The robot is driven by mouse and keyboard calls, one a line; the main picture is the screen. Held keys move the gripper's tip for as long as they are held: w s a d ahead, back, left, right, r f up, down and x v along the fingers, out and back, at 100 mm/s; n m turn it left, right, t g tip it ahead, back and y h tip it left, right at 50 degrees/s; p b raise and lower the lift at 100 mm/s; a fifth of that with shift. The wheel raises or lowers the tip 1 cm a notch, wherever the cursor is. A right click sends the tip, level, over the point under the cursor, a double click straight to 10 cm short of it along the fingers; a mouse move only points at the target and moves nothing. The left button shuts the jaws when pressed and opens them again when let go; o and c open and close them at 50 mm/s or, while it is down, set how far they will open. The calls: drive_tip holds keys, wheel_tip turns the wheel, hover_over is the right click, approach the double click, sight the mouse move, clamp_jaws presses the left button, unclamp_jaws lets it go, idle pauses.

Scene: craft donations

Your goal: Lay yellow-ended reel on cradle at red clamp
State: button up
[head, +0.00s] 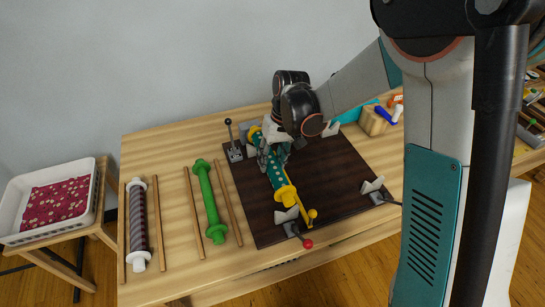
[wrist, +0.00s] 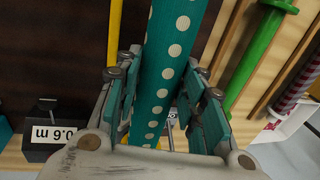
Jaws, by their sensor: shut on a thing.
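The teal reel with pale dots and yellow ends (head: 277,177) is in my gripper (head: 272,157), which is shut around its body. In the wrist view its dotted body (wrist: 165,60) runs between the two fingers (wrist: 162,95). Its near yellow end (head: 288,196) appears over or just behind the grey cradle (head: 286,215) by the red-knobbed clamp (head: 307,244). I cannot tell whether they touch. The far yellow end (head: 254,134) is partly hidden by the gripper.
The dark board (head: 330,185) also carries a black-knobbed clamp (head: 229,123) and a right-hand cradle (head: 372,185). A yellow bar (head: 305,206) is beside the reel. A green reel (head: 209,205) and a striped reel (head: 138,225) lie left, between wooden strips. A white tray (head: 50,236) stands farther left.

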drive_tip(key=shift+f+b, duration=1.6)
drive_tip(key=shift+f, duration=1.05)
drive_tip(key=o, duration=1.2)
drive_tip(key=shift+o, duration=0.2)
drive_tip(key=shift+r, duration=0.1)
wheel_tip(320, 180, up, 12)
drive_tip(key=d, duration=0.2)
drive_tip(key=shift+w, duration=0.3)
drive_tip(key=shift+d, duration=0.1)
